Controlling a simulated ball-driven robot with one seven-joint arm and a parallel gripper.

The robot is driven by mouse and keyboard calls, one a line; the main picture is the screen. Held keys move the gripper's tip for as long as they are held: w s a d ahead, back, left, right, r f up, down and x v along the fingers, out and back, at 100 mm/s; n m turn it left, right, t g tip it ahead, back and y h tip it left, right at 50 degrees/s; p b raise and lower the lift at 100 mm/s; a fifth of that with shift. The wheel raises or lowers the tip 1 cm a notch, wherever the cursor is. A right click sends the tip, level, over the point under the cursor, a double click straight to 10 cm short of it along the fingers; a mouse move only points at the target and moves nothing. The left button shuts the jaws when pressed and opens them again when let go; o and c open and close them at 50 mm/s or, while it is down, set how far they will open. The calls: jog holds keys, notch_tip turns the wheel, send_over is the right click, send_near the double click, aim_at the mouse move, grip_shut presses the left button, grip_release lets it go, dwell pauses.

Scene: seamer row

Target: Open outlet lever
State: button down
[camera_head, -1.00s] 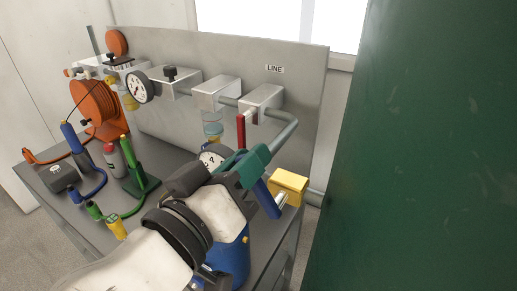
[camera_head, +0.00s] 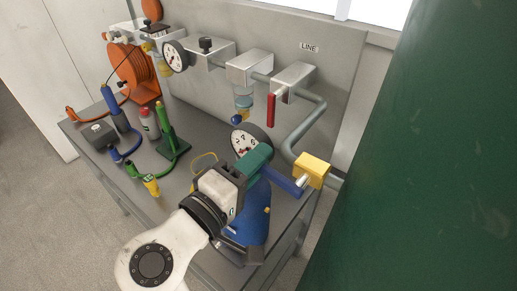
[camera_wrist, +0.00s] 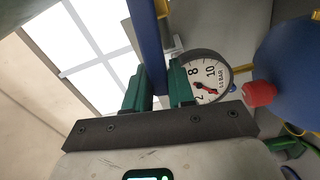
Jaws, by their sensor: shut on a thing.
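The outlet lever (camera_head: 283,180) is a blue bar on a silver stem at the yellow valve block (camera_head: 311,171), right of centre in the head view. It slopes from the block up and left. My gripper (camera_head: 256,161), with teal fingers, is shut on its free end. In the wrist view the blue lever (camera_wrist: 150,45) runs between the two green fingers of my gripper (camera_wrist: 157,82).
A round gauge (camera_head: 246,142) and a blue tank (camera_head: 254,215) are close to my gripper. A red lever (camera_head: 271,108) hangs under the LINE block (camera_head: 294,80). A green stand (camera_head: 169,138) and orange reel (camera_head: 136,67) are left. A green panel (camera_head: 430,150) closes off the right.

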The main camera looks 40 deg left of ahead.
jog(key=shift+a+f+n, duration=0.1)
jog(key=shift+f+n, duration=0.3)
jog(key=shift+n, duration=0.2)
jog(key=c, duration=1)
grip_release()
jog(key=shift+c, duration=0.2)
jog(key=s+b, duration=0.1)
jog(key=s, duration=0.9)
jog(key=shift+s+d+b, duration=0.3)
jog(key=shift+s+b, duration=0.1)
jog(key=shift+f, duration=0.1)
